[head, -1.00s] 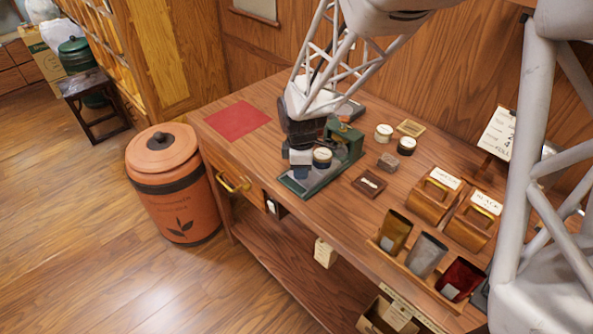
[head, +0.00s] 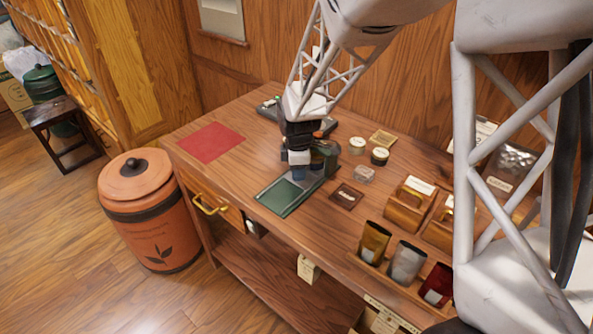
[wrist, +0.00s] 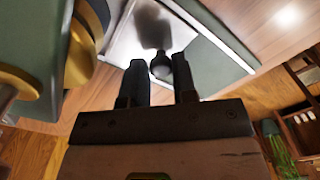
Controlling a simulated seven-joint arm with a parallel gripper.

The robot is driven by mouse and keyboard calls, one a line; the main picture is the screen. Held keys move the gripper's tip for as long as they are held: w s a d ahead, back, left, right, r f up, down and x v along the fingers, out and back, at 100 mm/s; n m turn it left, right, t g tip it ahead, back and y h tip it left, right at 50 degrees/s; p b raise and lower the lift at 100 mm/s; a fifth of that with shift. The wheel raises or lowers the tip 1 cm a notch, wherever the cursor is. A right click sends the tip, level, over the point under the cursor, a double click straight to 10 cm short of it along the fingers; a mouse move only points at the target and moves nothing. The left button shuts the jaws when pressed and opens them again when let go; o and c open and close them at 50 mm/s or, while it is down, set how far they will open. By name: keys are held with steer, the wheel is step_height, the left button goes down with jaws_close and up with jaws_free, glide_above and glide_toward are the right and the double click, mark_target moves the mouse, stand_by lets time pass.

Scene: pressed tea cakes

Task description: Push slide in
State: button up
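The green press stands on the table, with its body (head: 328,152) partly behind my gripper. Its flat green base (head: 276,198) lies bare toward the table's front edge. My gripper (head: 299,175) is low over the base, close against the press body. In the wrist view my two fingers (wrist: 160,85) point at a small dark round knob (wrist: 161,67), which fills the gap between their tips. They look shut on it. A pale metal plate (wrist: 128,45) lies beyond the knob, with a green surface beside it. The rest of the slide is hidden behind my gripper.
A red mat (head: 210,142) lies to the left on the table. Small tins (head: 380,156), a brown square tile (head: 346,196) and wooden boxes (head: 408,208) stand to the right. An orange canister (head: 150,215) stands on the floor at the left.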

steer(key=o, duration=0.4)
steer(key=shift+w, duration=0.15)
steer(key=shift+r, duration=0.1)
steer(key=shift+r, duration=3.9)
